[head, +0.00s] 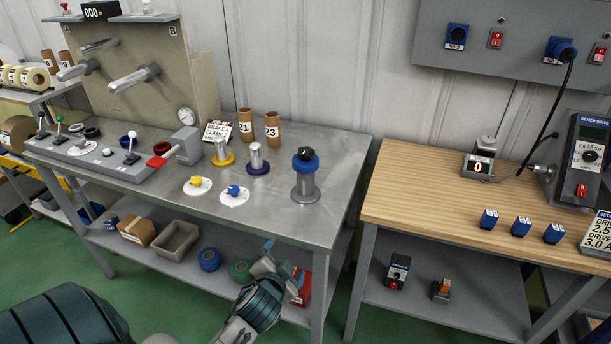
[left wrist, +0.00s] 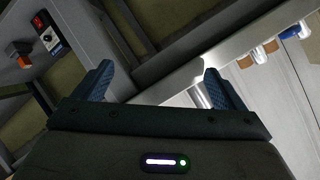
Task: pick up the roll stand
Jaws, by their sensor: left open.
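The likely roll stand (head: 306,187) is a grey metal post with a round foot, a blue collar and a black knob. It stands upright near the right end of the metal bench. My left gripper (head: 284,266) is below and in front of that bench's front edge, lower than the stand and apart from it. In the left wrist view its two blue fingers (left wrist: 157,86) are spread wide with nothing between them. A small blue-topped thing shows at the upper right there; I cannot tell if it is the stand. My right gripper is not in view.
The metal bench (head: 335,150) also holds yellow- and blue-based posts (head: 257,161), white discs with knobs (head: 234,196) and two brown tubes (head: 272,131). A wooden bench (head: 420,195) stands to the right. The lower shelf holds tape rolls (head: 210,259) and a red box (head: 301,290).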

